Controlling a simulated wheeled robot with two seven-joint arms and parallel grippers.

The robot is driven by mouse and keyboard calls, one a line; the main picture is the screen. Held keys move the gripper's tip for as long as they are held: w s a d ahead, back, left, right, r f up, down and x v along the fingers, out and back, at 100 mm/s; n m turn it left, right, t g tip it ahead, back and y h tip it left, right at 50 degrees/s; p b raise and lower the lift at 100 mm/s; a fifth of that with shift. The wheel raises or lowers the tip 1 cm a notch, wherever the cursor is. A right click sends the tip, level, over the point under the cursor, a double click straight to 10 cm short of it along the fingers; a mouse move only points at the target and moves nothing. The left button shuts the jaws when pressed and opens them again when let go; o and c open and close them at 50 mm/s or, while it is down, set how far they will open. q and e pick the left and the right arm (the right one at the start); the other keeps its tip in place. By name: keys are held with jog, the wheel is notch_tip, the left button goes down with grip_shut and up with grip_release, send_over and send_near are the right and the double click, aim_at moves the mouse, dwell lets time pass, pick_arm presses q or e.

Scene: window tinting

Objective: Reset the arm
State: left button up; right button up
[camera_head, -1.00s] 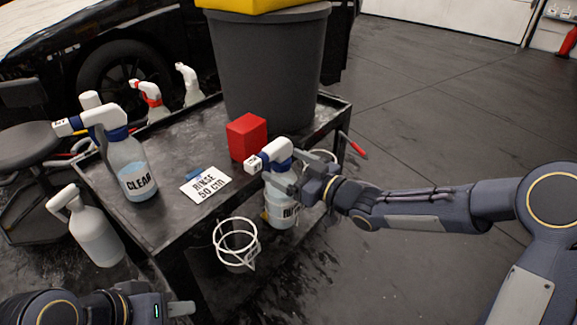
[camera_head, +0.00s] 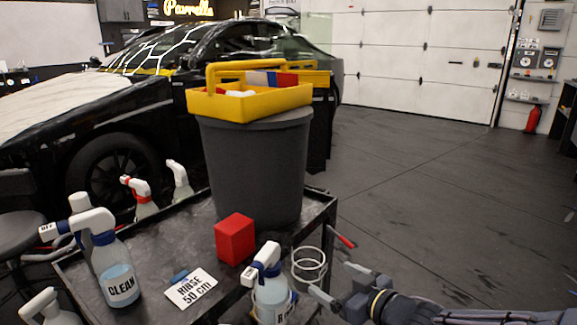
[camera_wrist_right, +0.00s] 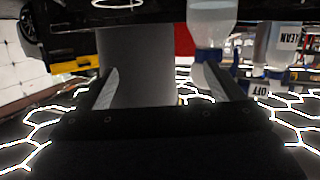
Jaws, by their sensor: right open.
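My right gripper (camera_head: 334,279) is open and empty at the right side of the cart in the head view, just right of the spray bottle labelled "R..." (camera_head: 271,302). That bottle is upright with a white and blue head, its lower part cut off by the frame edge. The right gripper's two fingers (camera_wrist_right: 160,86) are spread apart with nothing between them in the right wrist view, which looks upside down. My left gripper is outside the head view.
The black cart (camera_head: 143,247) carries the "CLEAN" spray bottle (camera_head: 119,284), a red block (camera_head: 235,239), a "RINSE 50 cm" card (camera_head: 191,288) and a grey bin (camera_head: 255,170) with a yellow tray (camera_head: 249,103). A white ring holder (camera_head: 309,265) is at its edge. The floor at right is clear.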

jog(key=s+d+m+h, duration=0.4)
jog(key=s+d+h, duration=0.15)
jog(key=d, duration=0.35)
jog(key=s+d+f+m+g, duration=0.1)
jog(key=s+m+g, duration=0.2)
jog(key=s, duration=0.8)
jog(key=s+f+m+g, duration=0.2)
jog(key=s+m+g, duration=0.1)
jog(key=s, duration=0.8)
notch_tip(320, 180, up, 32)
jog(key=p, duration=3.1)
jog(key=shift+f+n+g, duration=0.2)
jog(key=shift+n+g, duration=0.1)
jog(key=shift+s, duration=0.1)
